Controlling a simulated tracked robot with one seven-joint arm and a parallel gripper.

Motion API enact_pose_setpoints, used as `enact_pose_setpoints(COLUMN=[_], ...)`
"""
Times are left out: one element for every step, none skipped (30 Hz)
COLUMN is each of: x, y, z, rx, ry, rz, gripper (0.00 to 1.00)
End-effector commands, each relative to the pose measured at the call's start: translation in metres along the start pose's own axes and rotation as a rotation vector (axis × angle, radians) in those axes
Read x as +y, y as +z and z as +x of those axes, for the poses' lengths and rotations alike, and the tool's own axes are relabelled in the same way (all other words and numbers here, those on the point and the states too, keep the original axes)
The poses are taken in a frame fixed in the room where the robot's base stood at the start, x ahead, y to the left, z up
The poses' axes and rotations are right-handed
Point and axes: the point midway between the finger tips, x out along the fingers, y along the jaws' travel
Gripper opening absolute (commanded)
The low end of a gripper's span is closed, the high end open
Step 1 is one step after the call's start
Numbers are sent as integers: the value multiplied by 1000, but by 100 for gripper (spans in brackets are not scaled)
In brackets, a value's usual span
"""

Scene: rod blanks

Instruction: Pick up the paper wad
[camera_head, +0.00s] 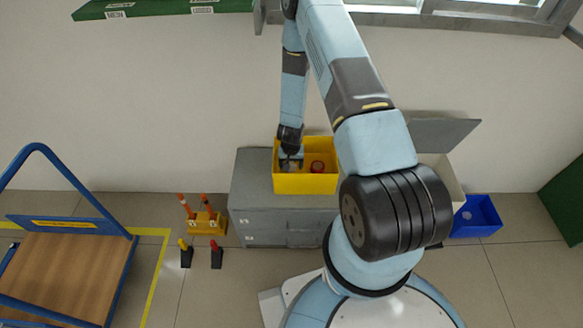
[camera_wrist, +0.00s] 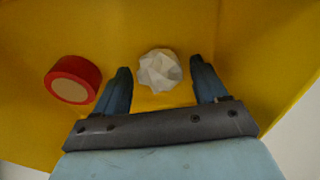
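The paper wad (camera_wrist: 160,70) is a small crumpled white ball inside a yellow bin. In the wrist view it lies between and slightly beyond the two fingertips of my gripper (camera_wrist: 161,80), with a gap on each side. My gripper is open, its dark blue fingers spread apart. In the head view my gripper (camera_head: 291,160) reaches down into the yellow bin (camera_head: 305,184), which stands on a grey cabinet. The wad is hard to make out there beside the fingers.
A red roll (camera_wrist: 73,80) with a tan face lies in the bin, left of my gripper in the wrist view. The grey cabinet (camera_head: 262,215) stands against the wall. A blue bin (camera_head: 476,217) is on the floor at right, and a blue-framed cart (camera_head: 70,265) is at left.

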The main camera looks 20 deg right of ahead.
Motion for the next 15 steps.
enact_pose_setpoints(x=[0, 0, 0, 0, 0, 0, 0, 0, 0, 0, 0, 0, 0, 0, 0], y=[0, 0, 0, 0, 0, 0, 0, 0, 0, 0, 0, 0, 0, 0, 0], z=[0, 0, 0, 0, 0, 0, 0, 0, 0, 0, 0, 0, 0, 0, 0], rx=[0, 0, 0, 0, 0, 0, 0, 0, 0, 0, 0, 0, 0, 0, 0], ry=[0, 0, 0, 0, 0, 0, 0, 0, 0, 0, 0, 0, 0, 0, 0], rz=[0, 0, 0, 0, 0, 0, 0, 0, 0, 0, 0, 0, 0, 0, 0], gripper=[67, 64, 60, 57, 54, 50, 48, 45, 41, 38, 35, 31, 28, 28, 28])
